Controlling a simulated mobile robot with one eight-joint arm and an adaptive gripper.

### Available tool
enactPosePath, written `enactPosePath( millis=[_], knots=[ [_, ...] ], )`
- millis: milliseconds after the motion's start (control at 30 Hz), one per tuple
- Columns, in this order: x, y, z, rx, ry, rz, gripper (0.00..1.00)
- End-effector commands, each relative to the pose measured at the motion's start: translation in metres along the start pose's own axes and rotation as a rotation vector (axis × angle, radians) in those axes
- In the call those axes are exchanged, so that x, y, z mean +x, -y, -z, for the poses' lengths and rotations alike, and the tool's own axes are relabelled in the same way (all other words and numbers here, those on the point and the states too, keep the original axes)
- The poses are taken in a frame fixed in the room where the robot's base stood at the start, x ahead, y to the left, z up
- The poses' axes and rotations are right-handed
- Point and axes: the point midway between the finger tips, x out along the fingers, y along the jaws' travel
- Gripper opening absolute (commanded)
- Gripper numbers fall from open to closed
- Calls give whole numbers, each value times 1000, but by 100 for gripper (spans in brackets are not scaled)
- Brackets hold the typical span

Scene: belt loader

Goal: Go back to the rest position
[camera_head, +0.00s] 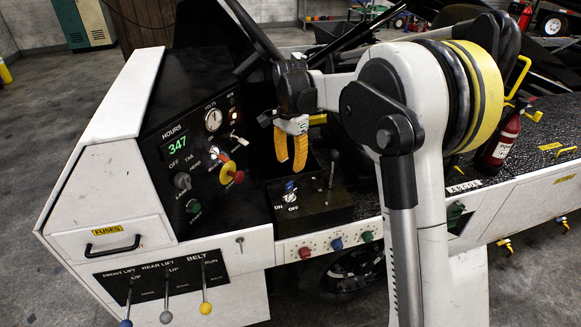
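My gripper (291,150) hangs in the air with its two orange fingertips pointing down. A narrow dark gap shows between the fingertips, and nothing is seen held in it. It is right of the black control panel (163,145) and appears above the black switch box (312,207). It looks apart from both. My white arm stands at the right of it and hides part of the loader behind.
The panel carries a red-and-yellow knob (231,173) and a green 347 display (177,147). Three levers, one the yellow-tipped belt lever (205,307), stick out below. An upright lever (333,169) rises from the switch box. A red extinguisher (499,140) stands right of my arm.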

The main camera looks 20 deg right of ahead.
Motion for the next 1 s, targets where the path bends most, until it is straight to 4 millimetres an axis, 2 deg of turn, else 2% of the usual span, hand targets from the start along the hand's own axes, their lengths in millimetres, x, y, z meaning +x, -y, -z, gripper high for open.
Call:
enactPosePath(
  millis=[333, 467, 567, 700, 800, 1000],
  knots=[
    [-1, -1, 0, -3, -1, 1, 36],
    [-13, -10, -6, -41, -12, 20, 36],
    [-34, -29, -17, -119, -38, 59, 36],
    [-69, -71, -42, -288, -104, 135, 36],
    [-85, -104, -60, -412, -161, 185, 36],
    [-94, -170, -99, -653, -295, 264, 36]
  ],
)
